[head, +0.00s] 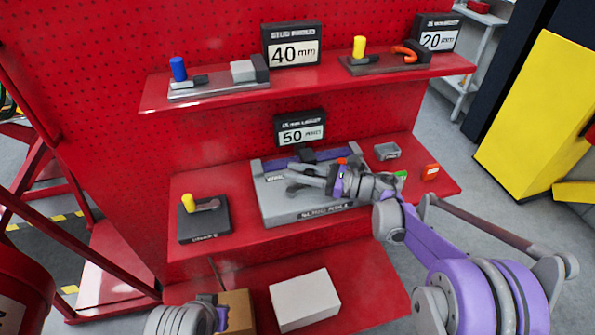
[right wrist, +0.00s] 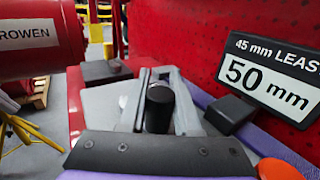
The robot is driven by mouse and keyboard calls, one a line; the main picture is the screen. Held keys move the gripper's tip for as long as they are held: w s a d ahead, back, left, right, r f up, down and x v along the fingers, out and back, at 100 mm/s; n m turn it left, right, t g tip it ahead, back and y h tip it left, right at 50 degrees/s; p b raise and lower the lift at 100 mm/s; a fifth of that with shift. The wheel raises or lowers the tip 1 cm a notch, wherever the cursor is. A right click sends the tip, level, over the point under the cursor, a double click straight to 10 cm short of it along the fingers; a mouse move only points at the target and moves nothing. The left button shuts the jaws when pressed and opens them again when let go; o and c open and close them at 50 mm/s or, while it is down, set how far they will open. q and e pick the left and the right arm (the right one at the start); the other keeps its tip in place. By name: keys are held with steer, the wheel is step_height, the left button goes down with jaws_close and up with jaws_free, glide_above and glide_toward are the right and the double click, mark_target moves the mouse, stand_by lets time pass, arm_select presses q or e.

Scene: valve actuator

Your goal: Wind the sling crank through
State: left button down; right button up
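A grey fixture plate (head: 300,208) with a purple rear strip sits on the middle red shelf. My right gripper (head: 290,178) reaches in from the right, low over this plate, pointing left. In the right wrist view a black upright knob (right wrist: 160,105) stands between my two grey fingers (right wrist: 162,88); whether they press on it I cannot tell. The crank arm under it is mostly hidden by the gripper. A purple and grey part of my left arm shows at the bottom left of the head view; its fingertips cannot be made out.
A "50 mm" sign (head: 301,132) stands behind the plate. Below are a white box (head: 304,299) and a brown box (head: 238,310).

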jaws_close()
steer(key=shift+d+t, duration=0.1)
steer(key=shift+t, duration=0.2)
